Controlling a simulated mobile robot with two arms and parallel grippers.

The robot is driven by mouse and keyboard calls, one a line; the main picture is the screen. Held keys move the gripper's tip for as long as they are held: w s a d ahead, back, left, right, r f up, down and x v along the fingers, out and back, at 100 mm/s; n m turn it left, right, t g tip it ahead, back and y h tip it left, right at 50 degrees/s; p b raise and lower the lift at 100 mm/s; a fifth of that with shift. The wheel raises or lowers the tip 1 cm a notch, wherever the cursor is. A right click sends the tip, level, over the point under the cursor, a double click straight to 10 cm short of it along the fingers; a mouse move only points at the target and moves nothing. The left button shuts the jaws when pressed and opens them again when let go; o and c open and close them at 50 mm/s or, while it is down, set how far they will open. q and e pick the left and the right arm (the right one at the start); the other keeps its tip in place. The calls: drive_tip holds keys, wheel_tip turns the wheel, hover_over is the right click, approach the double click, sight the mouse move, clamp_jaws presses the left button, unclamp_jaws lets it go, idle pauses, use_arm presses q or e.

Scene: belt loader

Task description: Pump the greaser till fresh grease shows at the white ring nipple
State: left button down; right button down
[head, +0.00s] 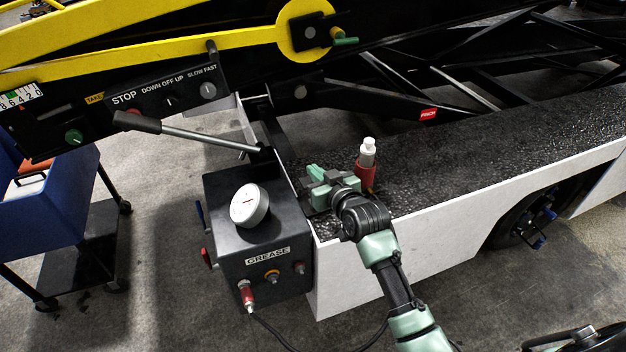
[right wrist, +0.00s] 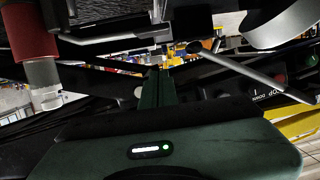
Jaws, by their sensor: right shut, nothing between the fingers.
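On the front are an orange-ringed fitting (head: 272,276), a red fitting (head: 299,267) and a red-and-white hose coupler (head: 247,296).
A red cylinder with a white cap (head: 366,166) stands on the black deck (head: 440,172), close beside my right gripper. A control panel (head: 165,98) and yellow beam (head: 150,50) hang above the lever. A blue cart (head: 50,205) stands left. A black hose (head: 272,330) trails below.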

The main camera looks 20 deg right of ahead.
drive_tip(key=shift+w+f, duration=0.2)
drive_tip(key=shift+f, duration=0.55)
drive_tip(key=shift+w+f, duration=0.25)
drive_tip(key=shift+f, duration=0.45)
drive_tip(key=shift+w+f, duration=0.2)
drive_tip(key=shift+f, duration=0.55)
drive_tip(key=f, duration=0.2)
drive_tip(key=f+n+b, duration=0.1)
drive_tip(key=f, duration=0.1)
drive_tip(key=a+f+n+h, duration=0.1)
drive_tip(key=shift+s+f+b, duration=0.1)
drive_tip(key=shift+f+b, duration=0.2)
drive_tip(key=shift+f, duration=0.1)
drive_tip(key=shift+s+f, duration=0.15)
drive_tip(key=shift+s, duration=0.4)
drive_tip(key=v, duration=0.6)
drive_tip(key=shift+s+d+r, duration=0.1)
drive_tip(key=shift+d+r, duration=0.05)
drive_tip(key=shift+r, duration=0.25)
drive_tip(key=shift+s+r, duration=0.2)
